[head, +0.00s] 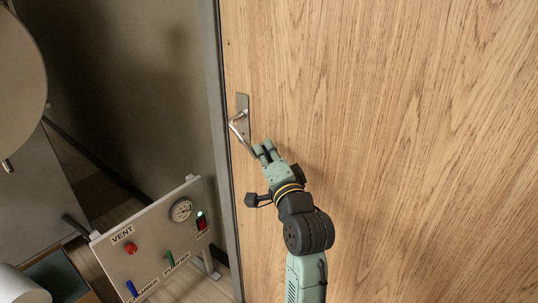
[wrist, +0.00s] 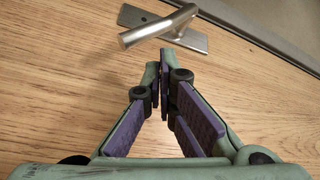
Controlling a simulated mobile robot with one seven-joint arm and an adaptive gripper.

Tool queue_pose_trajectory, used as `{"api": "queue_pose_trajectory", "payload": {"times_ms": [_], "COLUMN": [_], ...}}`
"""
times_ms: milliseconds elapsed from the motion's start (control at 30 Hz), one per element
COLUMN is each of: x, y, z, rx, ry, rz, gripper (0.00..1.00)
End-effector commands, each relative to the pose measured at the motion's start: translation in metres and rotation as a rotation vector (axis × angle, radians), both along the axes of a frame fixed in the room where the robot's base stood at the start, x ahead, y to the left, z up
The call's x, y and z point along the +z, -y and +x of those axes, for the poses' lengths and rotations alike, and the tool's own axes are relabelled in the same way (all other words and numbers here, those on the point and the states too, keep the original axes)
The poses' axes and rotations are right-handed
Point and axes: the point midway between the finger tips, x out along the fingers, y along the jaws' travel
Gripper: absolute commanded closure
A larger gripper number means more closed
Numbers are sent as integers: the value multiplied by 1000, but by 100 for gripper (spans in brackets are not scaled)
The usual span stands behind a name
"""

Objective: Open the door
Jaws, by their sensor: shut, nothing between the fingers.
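The wooden door (head: 400,110) fills the right of the head view, its left edge against the grey frame, and looks closed. Its silver lever handle (head: 238,122) sits on a small plate near that edge. In the wrist view the lever (wrist: 158,27) crosses its plate (wrist: 190,41) just beyond my fingertips. My gripper (head: 262,149) is just below and right of the handle in the head view. In the wrist view my gripper (wrist: 163,58) has its fingertips together with nothing between them. A small gap shows between the tips and the lever; contact is not visible there.
A control panel (head: 155,245) with a gauge, a red button and coloured levers stands left of the door, close to the frame (head: 217,130). A large round grey object (head: 18,90) is at the far left. The door face to the right is clear.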

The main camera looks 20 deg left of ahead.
Motion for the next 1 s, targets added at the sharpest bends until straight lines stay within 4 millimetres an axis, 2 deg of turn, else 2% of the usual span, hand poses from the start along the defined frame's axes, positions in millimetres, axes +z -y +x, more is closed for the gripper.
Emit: {"api": "queue_pose_trajectory", "payload": {"times_ms": [100,300,1000], "x": [5,6,6], "y": [-13,-24,-24], "z": [16,33,35], "rx": [3,0,9], "ry": [-1,1,3], "rz": [-1,0,-1], "gripper": [100,100,100]}}
